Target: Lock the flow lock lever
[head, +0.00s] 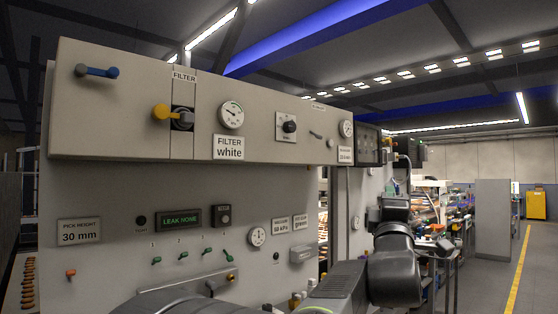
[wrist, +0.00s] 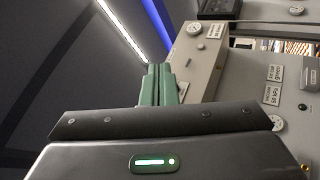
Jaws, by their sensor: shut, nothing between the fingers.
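My gripper (wrist: 160,72) shows in the wrist view as two green fingers side by side, shut with nothing between them. Its tips are in front of the dark ceiling, beside the edge of a grey panel, and I see no contact with any control. No readable label names the flow lock lever, so I cannot tell which control it is. In the head view a blue lever (head: 97,71) lies about level at the panel's upper left. A yellow-handled filter valve (head: 168,113) sits right of it. A small dark lever (head: 316,135) is farther right.
The panel's lower part holds a leak display (head: 179,219), a row of small green toggles (head: 183,255) and a round gauge (head: 257,236). My arm crosses the lower right. An open aisle with a yellow floor line (head: 519,270) lies at far right.

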